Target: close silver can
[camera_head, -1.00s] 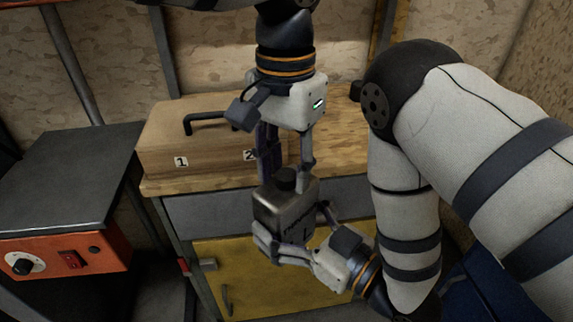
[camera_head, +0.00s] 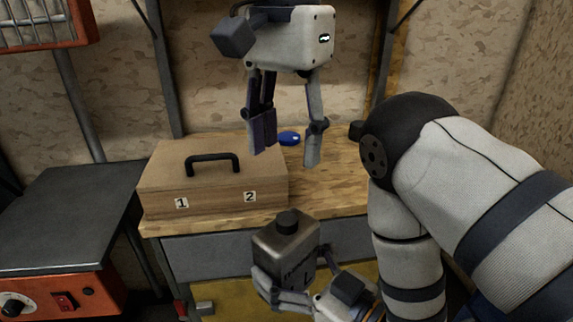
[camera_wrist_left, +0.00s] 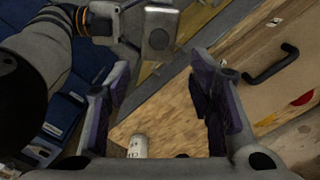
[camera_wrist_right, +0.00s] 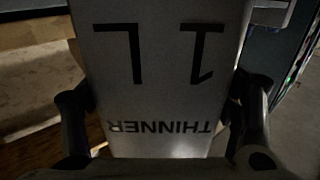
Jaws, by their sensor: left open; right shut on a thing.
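The silver can (camera_head: 285,250) is a grey metal can with a black cap (camera_head: 288,221) on its top. My right gripper (camera_head: 297,272) is shut around the can's sides. The right wrist view shows the can's face (camera_wrist_right: 160,60) with THINNER and 1 L upside down between the fingers. My left gripper (camera_head: 284,158) is open and empty, above and apart from the capped can. In the left wrist view the can (camera_wrist_left: 163,18) shows beyond the open fingers. Whether the cap is fully tight cannot be told.
A wooden box (camera_head: 215,185) with a black handle and labels 1 and 2 sits on the workbench (camera_head: 335,189). A blue item (camera_head: 289,138) lies behind. A white cylinder (camera_wrist_left: 137,146) shows in the left wrist view. A dark-topped orange machine (camera_head: 60,215) stands at left.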

